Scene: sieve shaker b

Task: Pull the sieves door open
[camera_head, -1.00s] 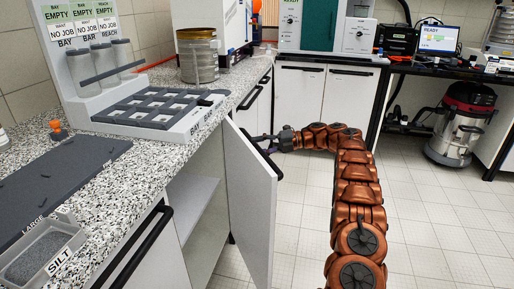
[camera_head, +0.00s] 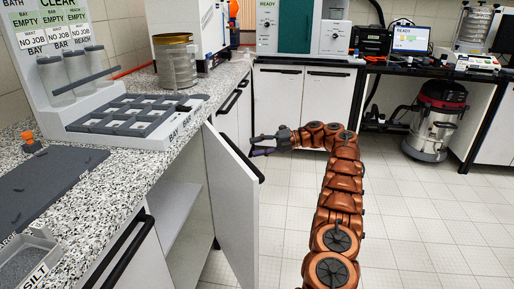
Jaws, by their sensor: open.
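The sieves door, taken to be the white cabinet door (camera_head: 232,205) under the left counter, stands swung out from its cabinet, with shelves showing inside. The fingertips are close to the handle. I cannot tell whether they touch it. Nothing shows between the fingers.
The speckled counter (camera_head: 112,190) carries a grey rack (camera_head: 140,117), a metal sieve stack (camera_head: 175,62) and a silt tray (camera_head: 28,262). A vacuum cleaner (camera_head: 436,120) stands at the right. The tiled floor (camera_head: 420,225) right of my arm is clear.

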